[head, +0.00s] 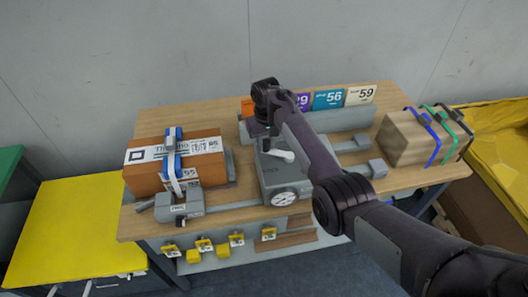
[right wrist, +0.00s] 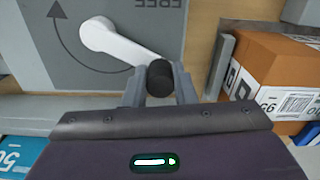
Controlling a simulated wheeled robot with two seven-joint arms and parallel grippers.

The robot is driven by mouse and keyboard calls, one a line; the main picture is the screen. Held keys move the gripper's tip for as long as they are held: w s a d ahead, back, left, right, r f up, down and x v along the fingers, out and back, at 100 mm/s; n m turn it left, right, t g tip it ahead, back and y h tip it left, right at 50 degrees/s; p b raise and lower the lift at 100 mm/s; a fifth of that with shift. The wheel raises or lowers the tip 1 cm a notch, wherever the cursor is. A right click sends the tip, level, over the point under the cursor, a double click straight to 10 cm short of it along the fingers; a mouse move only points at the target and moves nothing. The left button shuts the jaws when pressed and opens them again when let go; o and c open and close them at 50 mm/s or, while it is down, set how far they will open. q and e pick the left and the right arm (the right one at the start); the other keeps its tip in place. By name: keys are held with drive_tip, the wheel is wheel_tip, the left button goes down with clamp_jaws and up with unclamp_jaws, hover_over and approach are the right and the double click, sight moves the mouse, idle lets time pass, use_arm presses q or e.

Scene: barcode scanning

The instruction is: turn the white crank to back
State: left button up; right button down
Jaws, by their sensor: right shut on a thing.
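The white crank (head: 283,156) sits on top of a grey box (head: 272,184) in the middle of the table. In the right wrist view the crank arm (right wrist: 112,42) runs from a round hub at upper left to a black knob (right wrist: 160,77). My right gripper (right wrist: 160,88) has its two fingers on either side of the knob and is shut on it. In the head view the right gripper (head: 264,142) points down and is partly hidden by its own arm. A curved arrow and "FREE" are marked on the box top. My left gripper is not in view.
A strapped brown carton (head: 145,180) stands at the left of the table (head: 225,215), and a tan carton (head: 405,140) with blue, green and black straps stands at the right. Numbered cards (head: 328,100) line the back. Yellow surfaces flank both sides.

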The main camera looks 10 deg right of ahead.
drive_tip(key=shift+s+a+r+n+p, duration=0.15)
drive_tip(key=shift+s+n+p, duration=0.15)
drive_tip(key=shift+n+p, duration=0.3)
drive_tip(key=shift+s+a+n, duration=0.1)
drive_tip(key=shift+s+n, duration=0.05)
drive_tip(key=shift+n, duration=0.15)
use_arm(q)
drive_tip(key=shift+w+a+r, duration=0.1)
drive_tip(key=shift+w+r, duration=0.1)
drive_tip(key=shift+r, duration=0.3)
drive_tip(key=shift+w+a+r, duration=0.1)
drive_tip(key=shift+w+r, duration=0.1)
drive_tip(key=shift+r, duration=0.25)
use_arm(e)
drive_tip(key=c, duration=1.2)
unclamp_jaws()
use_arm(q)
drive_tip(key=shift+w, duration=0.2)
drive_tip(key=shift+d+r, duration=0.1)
